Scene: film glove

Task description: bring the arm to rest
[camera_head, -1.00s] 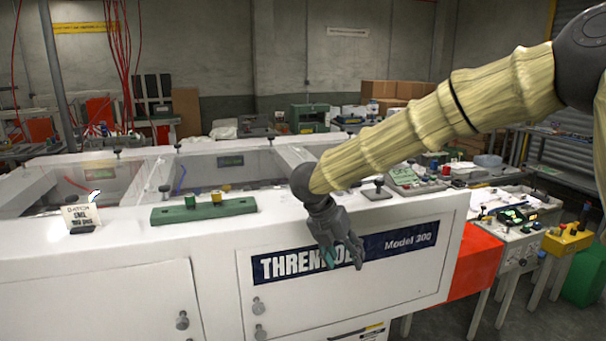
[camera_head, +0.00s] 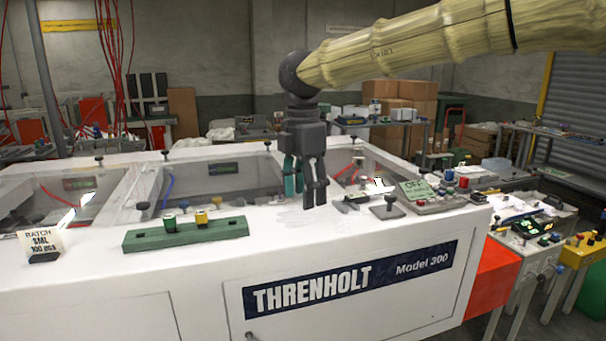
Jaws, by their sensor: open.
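My gripper (camera_head: 304,190) hangs pointing down from my arm, in front of the glazed tanks of the white machine. Its fingers are apart and nothing shows between them. The fingertips appear just over the white front ledge of the machine (camera_head: 400,290); I cannot tell whether they touch it. My arm, in a yellowish ribbed sleeve, reaches in from the upper right.
On the ledge stand a batch sign (camera_head: 42,243), a green block with a green and a yellow knob (camera_head: 185,233), a dark clamp (camera_head: 388,207) and a green-faced control box (camera_head: 416,190). Cardboard boxes (camera_head: 400,95) are stacked behind. A yellow box (camera_head: 583,250) is at right.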

